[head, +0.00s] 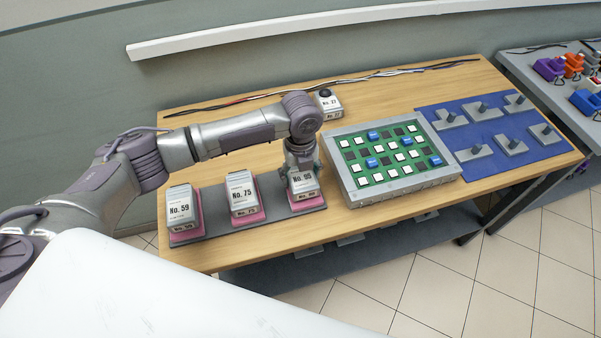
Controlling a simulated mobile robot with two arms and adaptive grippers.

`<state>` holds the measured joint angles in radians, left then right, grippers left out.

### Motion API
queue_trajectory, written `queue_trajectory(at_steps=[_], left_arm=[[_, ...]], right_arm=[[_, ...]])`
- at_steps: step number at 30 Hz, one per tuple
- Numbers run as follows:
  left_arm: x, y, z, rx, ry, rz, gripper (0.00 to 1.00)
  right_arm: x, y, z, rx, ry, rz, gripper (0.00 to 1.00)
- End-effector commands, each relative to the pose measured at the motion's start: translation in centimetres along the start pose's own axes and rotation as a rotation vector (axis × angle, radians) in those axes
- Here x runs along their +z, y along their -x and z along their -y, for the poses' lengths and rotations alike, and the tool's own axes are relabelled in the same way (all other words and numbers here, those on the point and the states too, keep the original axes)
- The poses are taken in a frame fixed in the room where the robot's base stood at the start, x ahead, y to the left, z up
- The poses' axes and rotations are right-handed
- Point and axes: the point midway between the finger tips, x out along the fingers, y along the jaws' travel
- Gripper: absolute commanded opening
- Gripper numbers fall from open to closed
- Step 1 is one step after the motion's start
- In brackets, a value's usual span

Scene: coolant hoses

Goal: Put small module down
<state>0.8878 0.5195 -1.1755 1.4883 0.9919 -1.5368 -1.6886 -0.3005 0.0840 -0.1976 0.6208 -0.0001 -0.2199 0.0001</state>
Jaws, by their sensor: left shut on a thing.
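The small grey-white module labelled what looks like No. 95 (302,180) is at the right end of a dark strip (273,212). My left gripper (301,168) points down and is shut on the top of this module. A pink base (309,203) shows below the module, which looks upright on it or just above it; I cannot tell if they touch. The gripper hides the module's top. My right gripper is not in view.
Modules No. 59 (180,207) and No. 75 (243,193) stand on pink bases to the left. A grey-framed green board (352,193) is close on the right, then a blue mat (437,117) with grey blocks. Another module (328,108) and cables (370,78) lie behind.

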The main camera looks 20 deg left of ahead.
Motion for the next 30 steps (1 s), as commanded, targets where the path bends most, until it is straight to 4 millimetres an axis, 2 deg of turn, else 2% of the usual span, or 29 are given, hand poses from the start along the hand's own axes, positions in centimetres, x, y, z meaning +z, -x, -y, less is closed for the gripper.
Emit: queue_trajectory(at_steps=[13, 14, 17, 18, 30], left_arm=[[0.04, -0.79, 0.06, -0.002, 0.0, 0.002, 0.15], [0.02, -0.8, 0.01, -0.001, -0.001, 0.002, 0.75], [0.01, -0.79, 0.01, -0.001, -0.001, 0.001, 0.92], [0.01, -0.78, 0.01, -0.001, 0.0, 0.001, 0.95], [0.07, -0.16, 0.06, -0.003, 0.0, 0.002, 0.95]], right_arm=[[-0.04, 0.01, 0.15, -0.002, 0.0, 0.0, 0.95], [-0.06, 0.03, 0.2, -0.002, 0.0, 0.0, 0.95], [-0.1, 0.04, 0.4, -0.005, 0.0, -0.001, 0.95], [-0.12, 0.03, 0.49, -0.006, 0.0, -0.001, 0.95], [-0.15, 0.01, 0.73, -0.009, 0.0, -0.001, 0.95]])
